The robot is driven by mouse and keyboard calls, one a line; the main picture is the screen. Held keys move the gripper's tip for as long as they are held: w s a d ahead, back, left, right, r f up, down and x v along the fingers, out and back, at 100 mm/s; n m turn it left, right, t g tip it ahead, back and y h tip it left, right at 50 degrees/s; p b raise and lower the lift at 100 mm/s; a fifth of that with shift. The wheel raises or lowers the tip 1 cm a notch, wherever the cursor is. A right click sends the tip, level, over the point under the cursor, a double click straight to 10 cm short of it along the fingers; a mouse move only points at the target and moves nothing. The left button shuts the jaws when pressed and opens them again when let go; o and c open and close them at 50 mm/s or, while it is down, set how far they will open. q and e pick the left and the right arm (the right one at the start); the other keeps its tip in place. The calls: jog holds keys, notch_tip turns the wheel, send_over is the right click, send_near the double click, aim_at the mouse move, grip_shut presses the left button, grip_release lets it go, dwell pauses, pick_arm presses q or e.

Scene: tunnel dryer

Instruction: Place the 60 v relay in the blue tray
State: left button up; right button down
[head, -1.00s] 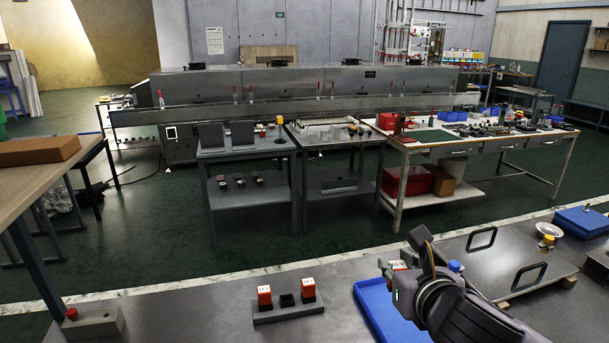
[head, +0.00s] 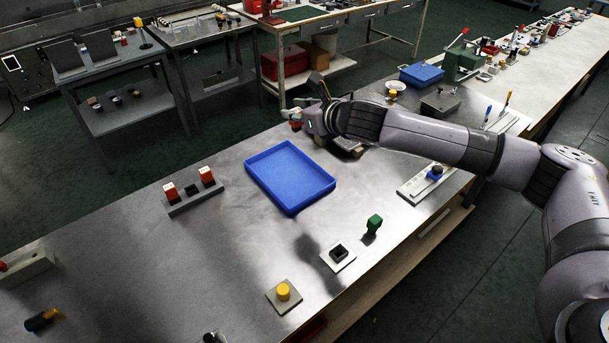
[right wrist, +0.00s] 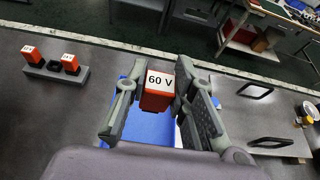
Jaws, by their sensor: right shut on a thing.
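The 60 V relay (right wrist: 157,92) is a red block with a white label reading "60 V". In the right wrist view it sits between the two grey fingers of my right gripper (right wrist: 158,100), which is shut on it. In the head view my right gripper (head: 300,118) shows at the far right corner of the blue tray (head: 262,186), its fingers partly hidden by their own housing. The tray is shallow and empty, flat on the metal bench. In the right wrist view the tray (right wrist: 150,127) shows below and behind the held relay. My left gripper is not in view.
A grey holder (head: 195,203) left of the tray carries two red relays, with a dark socket between them. A handled metal plate (right wrist: 270,143) lies right.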

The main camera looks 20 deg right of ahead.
jog(key=f, duration=1.6)
jog(key=shift+w+d+f+b, duration=0.15)
jog(key=shift+w+f+b, duration=0.1)
jog(key=shift+b, duration=0.15)
jog(key=shift+f, duration=1.8)
jog(key=shift+f, duration=0.15)
jog(key=c, duration=1.3)
grip_release()
jog(key=shift+c, duration=0.2)
